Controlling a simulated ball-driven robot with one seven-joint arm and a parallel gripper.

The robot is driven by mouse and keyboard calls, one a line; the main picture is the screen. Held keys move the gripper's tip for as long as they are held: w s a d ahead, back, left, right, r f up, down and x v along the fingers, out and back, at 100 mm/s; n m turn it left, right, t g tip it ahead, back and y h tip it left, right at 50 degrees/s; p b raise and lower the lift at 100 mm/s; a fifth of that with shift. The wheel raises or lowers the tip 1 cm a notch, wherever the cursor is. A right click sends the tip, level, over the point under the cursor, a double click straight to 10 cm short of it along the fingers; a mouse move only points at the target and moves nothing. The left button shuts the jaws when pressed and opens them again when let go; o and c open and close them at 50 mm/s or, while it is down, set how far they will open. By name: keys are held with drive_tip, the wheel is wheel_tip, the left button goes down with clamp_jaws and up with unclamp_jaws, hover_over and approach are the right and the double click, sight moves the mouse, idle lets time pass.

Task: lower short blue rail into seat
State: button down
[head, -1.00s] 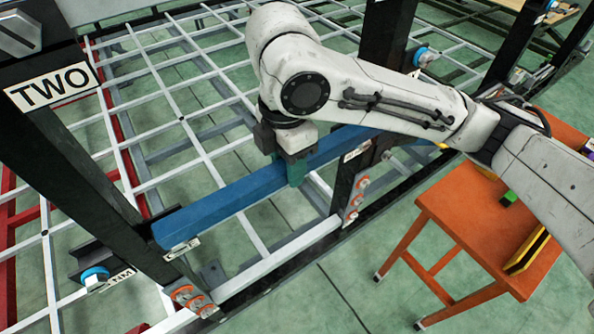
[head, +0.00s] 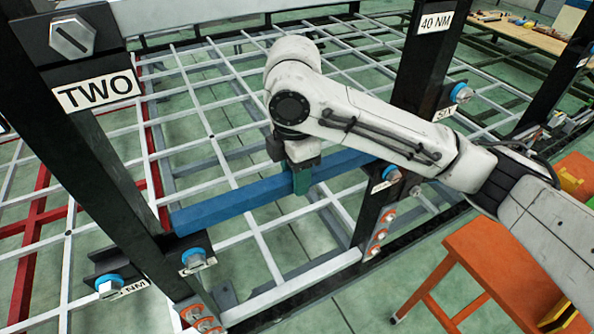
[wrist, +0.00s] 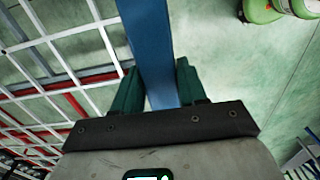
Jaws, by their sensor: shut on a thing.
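The short blue rail (head: 235,205) is a straight blue bar lying roughly level between two dark posts. My gripper (head: 300,178) comes from above and is shut on the rail near its middle. In the wrist view the rail (wrist: 150,45) runs between the two green fingers (wrist: 155,90). The rail's left end is close to the left post (head: 105,170), above a small bracket with a blue-ringed bolt (head: 194,258). Whether the rail touches either bracket cannot be told.
A white lower bar (head: 290,290) runs between the posts below the rail. A white and red grid frame (head: 205,110) lies behind. An orange table (head: 490,260) stands at the right. Green cylinders (wrist: 262,10) show in the wrist view.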

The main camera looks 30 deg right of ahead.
drive_tip(key=shift+f+b, duration=1.05)
drive_tip(key=shift+f, duration=1.1)
drive_tip(key=shift+f, duration=0.3)
drive_tip(key=c, duration=0.5)
unclamp_jaws()
